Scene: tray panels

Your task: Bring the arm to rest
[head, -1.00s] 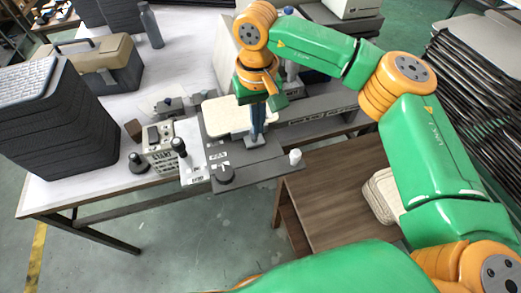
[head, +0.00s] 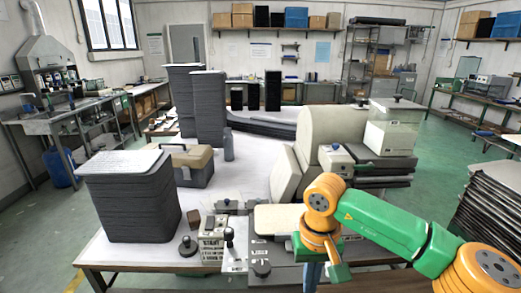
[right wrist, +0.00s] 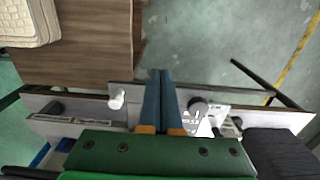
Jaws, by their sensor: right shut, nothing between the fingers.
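My right arm, green and orange, comes in from the lower right in the head view. I cannot tell whether the fingertips touch the panel. My left gripper is not in view.
A stack of dark trays (head: 135,205) stands at the table's left, with a toolbox (head: 190,165) behind it. A cream pad (head: 278,218) lies just behind the gripper. A wooden surface (right wrist: 85,40) shows in the right wrist view, with open floor (right wrist: 210,40) beside it.

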